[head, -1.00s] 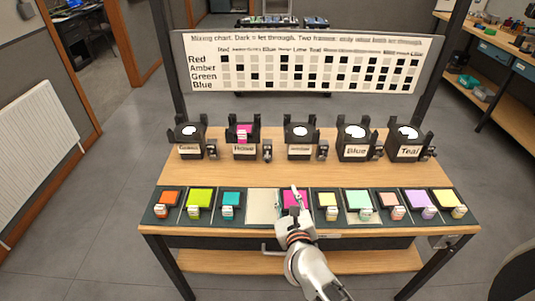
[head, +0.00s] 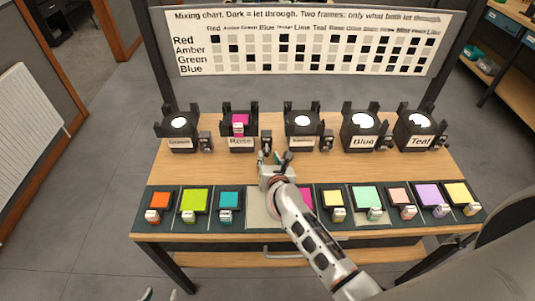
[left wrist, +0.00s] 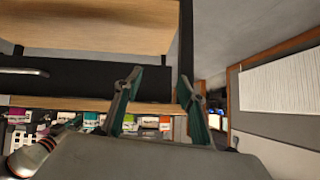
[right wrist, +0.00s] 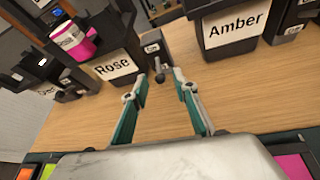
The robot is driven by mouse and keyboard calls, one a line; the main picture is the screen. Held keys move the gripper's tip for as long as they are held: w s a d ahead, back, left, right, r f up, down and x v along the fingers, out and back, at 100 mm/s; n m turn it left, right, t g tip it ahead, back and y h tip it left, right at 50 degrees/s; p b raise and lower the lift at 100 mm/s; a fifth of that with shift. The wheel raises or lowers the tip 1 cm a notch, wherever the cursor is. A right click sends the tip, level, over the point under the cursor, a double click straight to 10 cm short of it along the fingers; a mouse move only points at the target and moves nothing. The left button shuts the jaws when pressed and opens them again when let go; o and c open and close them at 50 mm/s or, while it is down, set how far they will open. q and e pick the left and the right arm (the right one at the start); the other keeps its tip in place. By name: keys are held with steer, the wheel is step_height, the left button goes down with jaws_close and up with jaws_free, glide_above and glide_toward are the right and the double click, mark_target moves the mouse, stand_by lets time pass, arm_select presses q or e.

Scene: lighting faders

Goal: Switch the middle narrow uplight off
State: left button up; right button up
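The Rose uplight (head: 238,131) is a black box with a pink filter frame on top, second from left in the row. It and the Green (head: 179,128) and Amber (head: 302,130) uplights look a little narrower than the other two. Rose's small switch box (head: 266,141) stands at its right side. In the right wrist view its dark round-tipped lever (right wrist: 160,76) shows just beyond and between my fingertips; contact is unclear. My right gripper (head: 275,157) is open and empty there. My left gripper (left wrist: 158,83) is open and empty, low in front of the table.
The Blue (head: 362,132) and Teal (head: 416,131) uplights stand to the right. Several coloured filter frames lie in the dark front rack (head: 255,222). A mixing chart (head: 310,43) stands behind. The wood between the rack and the uplights is mostly clear.

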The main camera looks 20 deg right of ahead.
steer(key=shift+x, duration=0.9)
steer(key=shift+w+f, duration=0.15)
steer(key=shift+w, duration=0.25)
arm_select(q)
steer(key=shift+w+a+r, duration=0.3)
steer(key=shift+w+r, duration=0.15)
steer(key=shift+w, duration=0.25)
